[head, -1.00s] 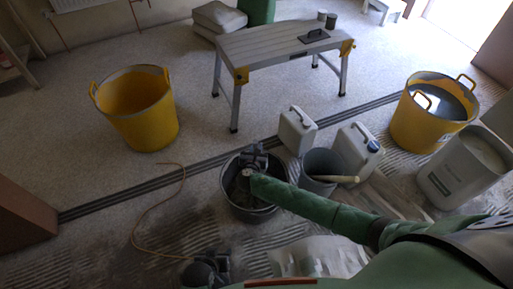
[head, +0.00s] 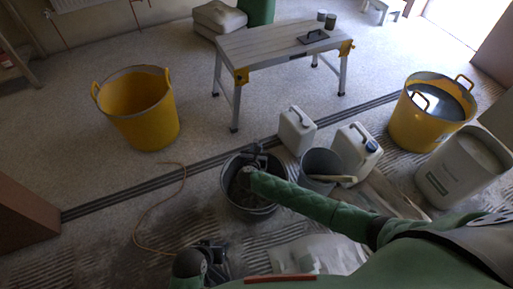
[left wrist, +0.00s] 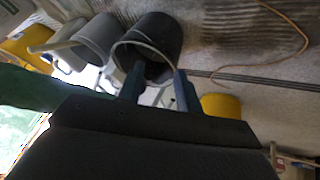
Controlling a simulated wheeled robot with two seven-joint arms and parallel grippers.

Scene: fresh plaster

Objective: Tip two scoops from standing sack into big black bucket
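The big black bucket (head: 268,211) stands on the floor at the middle of the head view and shows upside down in the left wrist view (left wrist: 168,33). My right gripper (head: 256,158) is over its mouth; its fingers are too dark to read, and I cannot make out a scoop. A pale sack (head: 318,254) is at the bottom centre, partly hidden by my right arm; its opening is not clear. My left gripper (head: 216,262) is left of the sack and in front of the bucket. In the left wrist view its two fingers (left wrist: 160,88) are apart with nothing between them.
A grey bucket (head: 318,162) with a pale handle across it and white canisters (head: 297,130) stand right of the black bucket. Yellow tubs (head: 138,120) stand left and right, and a pale bin (head: 455,172) at right. A cord (head: 146,212) lies left. A workbench (head: 275,48) is behind.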

